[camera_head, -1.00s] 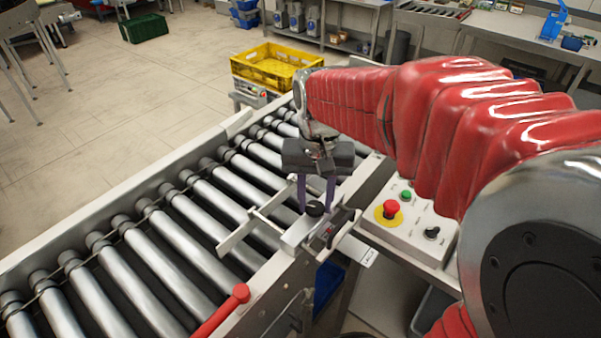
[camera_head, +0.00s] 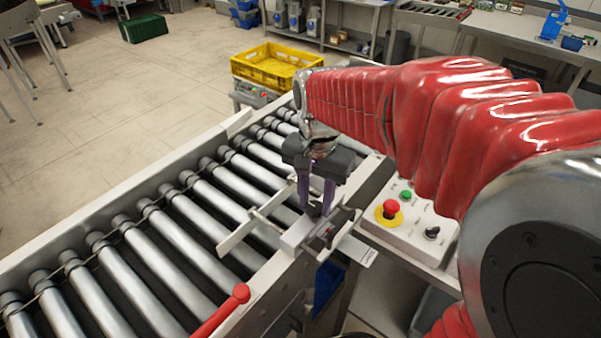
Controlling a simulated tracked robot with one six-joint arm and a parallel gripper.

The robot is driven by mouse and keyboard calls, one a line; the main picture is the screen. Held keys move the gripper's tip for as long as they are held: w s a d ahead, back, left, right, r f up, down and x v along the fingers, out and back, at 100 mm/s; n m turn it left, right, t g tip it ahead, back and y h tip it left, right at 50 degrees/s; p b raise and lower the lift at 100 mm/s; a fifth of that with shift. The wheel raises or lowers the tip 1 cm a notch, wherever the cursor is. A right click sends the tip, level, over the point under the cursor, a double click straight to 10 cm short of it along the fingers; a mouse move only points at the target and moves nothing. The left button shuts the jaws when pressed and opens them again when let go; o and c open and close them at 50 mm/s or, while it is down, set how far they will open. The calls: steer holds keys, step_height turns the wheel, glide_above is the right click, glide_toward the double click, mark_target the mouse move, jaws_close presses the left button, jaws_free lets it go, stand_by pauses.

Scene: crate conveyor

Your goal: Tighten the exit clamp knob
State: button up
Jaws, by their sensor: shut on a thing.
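The exit clamp knob (camera_head: 314,210) is a small black knob on the pale clamp block (camera_head: 293,238) at the conveyor's right side rail. My gripper (camera_head: 316,204) points down at it, with its two purple fingers on either side of the knob. The fingers are shut on the knob and hide much of it. A flat pale guide bar (camera_head: 245,228) reaches from the clamp out over the rollers.
A control box (camera_head: 400,228) with a red stop button (camera_head: 391,209), a green button and a black switch stands right of the clamp. A red lever (camera_head: 222,312) is at the near rail. A yellow crate (camera_head: 275,66) stands beyond the conveyor's far end. The rollers are clear.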

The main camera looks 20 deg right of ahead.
mark_target(315, 207)
steer(key=shift+s+f, duration=0.1)
steer(key=shift+s, duration=0.05)
steer(key=o, duration=1)
steer(key=shift+o, duration=0.2)
steer(key=shift+w+r, duration=0.2)
steer(key=shift+r, duration=0.5)
step_height(315, 207, up, 12)
steer(key=shift+r, duration=0.25)
